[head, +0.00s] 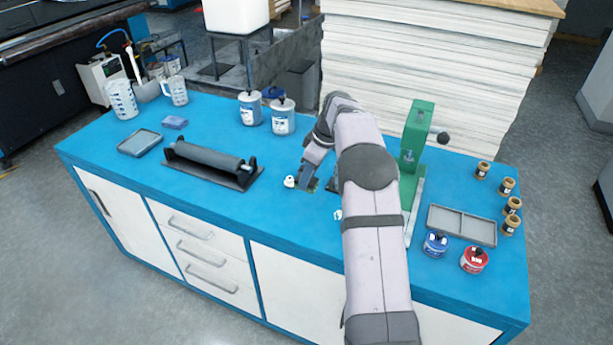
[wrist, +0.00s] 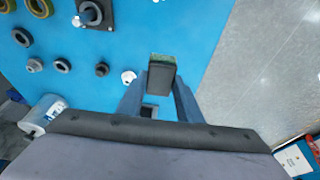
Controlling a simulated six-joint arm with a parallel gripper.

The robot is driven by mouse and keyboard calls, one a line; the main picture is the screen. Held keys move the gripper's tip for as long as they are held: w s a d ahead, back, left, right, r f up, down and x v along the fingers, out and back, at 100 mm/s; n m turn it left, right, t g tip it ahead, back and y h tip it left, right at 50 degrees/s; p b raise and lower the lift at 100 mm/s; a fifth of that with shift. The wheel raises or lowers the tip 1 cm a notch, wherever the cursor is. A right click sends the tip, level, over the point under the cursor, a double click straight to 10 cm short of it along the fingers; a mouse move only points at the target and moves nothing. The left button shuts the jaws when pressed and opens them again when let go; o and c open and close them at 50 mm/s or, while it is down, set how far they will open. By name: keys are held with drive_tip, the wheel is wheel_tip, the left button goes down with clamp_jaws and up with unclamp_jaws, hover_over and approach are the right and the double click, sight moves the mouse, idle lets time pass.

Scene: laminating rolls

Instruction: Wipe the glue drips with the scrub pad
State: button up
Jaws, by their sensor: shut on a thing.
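My gripper (head: 314,183) is low over the middle of the blue bench top, near its front. In the wrist view my gripper (wrist: 160,90) is shut on the scrub pad (wrist: 162,74), a dark block with a green edge. In the head view the pad is small and mostly hidden by the fingers. A small white blob (head: 290,181) lies just left of my gripper, and it also shows in the wrist view (wrist: 128,76). Another white bit (head: 338,214) is partly hidden by my arm. I cannot tell whether these are glue drips. Whether the pad touches the bench is unclear.
A dark roller (head: 212,159) on a stand lies to the left. Two cans (head: 282,119) stand behind. A green press (head: 414,150) stands right of my arm, near a divided tray (head: 461,225) and jars. Several dark rings (wrist: 62,66) lie on the blue surface in the wrist view.

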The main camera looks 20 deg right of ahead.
drive_tip(key=s+d+r+m+p, duration=0.1)
drive_tip(key=d+r+p, duration=0.15)
drive_tip(key=d, duration=0.25)
drive_tip(key=s+d+f+n, duration=0.1)
drive_tip(key=s+d+f, duration=0.1)
drive_tip(key=s+f, duration=0.2)
drive_tip(key=shift+s+d+f, duration=0.3)
drive_tip(key=shift+s+d, duration=0.1)
drive_tip(key=shift+s, duration=1.25)
drive_tip(key=shift+f, duration=0.1)
